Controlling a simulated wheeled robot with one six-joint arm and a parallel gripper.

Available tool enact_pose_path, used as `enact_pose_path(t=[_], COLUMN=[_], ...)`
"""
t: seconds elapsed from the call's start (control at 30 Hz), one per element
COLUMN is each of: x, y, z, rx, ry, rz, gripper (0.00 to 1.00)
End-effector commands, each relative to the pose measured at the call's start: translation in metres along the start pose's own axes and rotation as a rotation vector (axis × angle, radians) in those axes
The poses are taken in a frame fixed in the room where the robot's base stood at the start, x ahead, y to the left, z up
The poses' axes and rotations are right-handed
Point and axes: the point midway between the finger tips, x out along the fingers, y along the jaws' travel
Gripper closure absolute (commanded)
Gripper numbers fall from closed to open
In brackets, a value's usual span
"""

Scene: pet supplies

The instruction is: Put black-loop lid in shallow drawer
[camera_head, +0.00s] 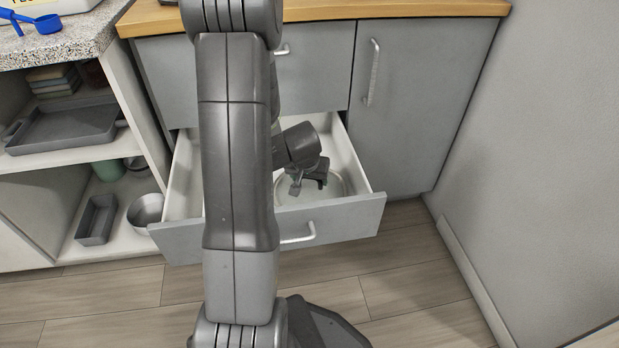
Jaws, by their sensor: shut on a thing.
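The shallow drawer (345,213) stands pulled out of the grey cabinet, with a white inside and a metal handle on its front. My gripper (308,188) is down inside the drawer, right of its middle. It is shut on the black-loop lid (335,188), a clear round lid of which the rim shows below and to the right of the jaws. The loop itself is hidden or merges with the dark jaws. I cannot tell whether the lid touches the drawer floor. My arm hides the left middle of the drawer.
A closed upper drawer and a cabinet door (400,110) adjoin the open drawer under a wooden counter (400,10). Open shelves at left hold a grey tray (65,132), a loaf pan (97,220) and a bowl (146,212). A wall (545,150) stands at right.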

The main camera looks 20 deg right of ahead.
Motion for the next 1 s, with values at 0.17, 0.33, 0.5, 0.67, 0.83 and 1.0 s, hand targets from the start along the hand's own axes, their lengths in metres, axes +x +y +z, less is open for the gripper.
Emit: enact_pose_path(t=[0.17,0.33,0.5,0.67,0.83,1.0], x=[0.0,0.0,-0.004,-0.032,-0.07,-0.101], y=[0.0,0.0,0.0,0.0,0.0,0.0], z=[0.0,0.0,-0.002,-0.003,-0.004,-0.003], rx=[0.0,-0.001,-0.001,-0.002,0.0,0.0], ry=[0.0,0.0,0.0,0.001,0.002,0.002], rz=[0.0,0.0,0.0,0.0,0.0,0.0], gripper=[0.08,0.08,0.08,0.08,0.08,0.08])
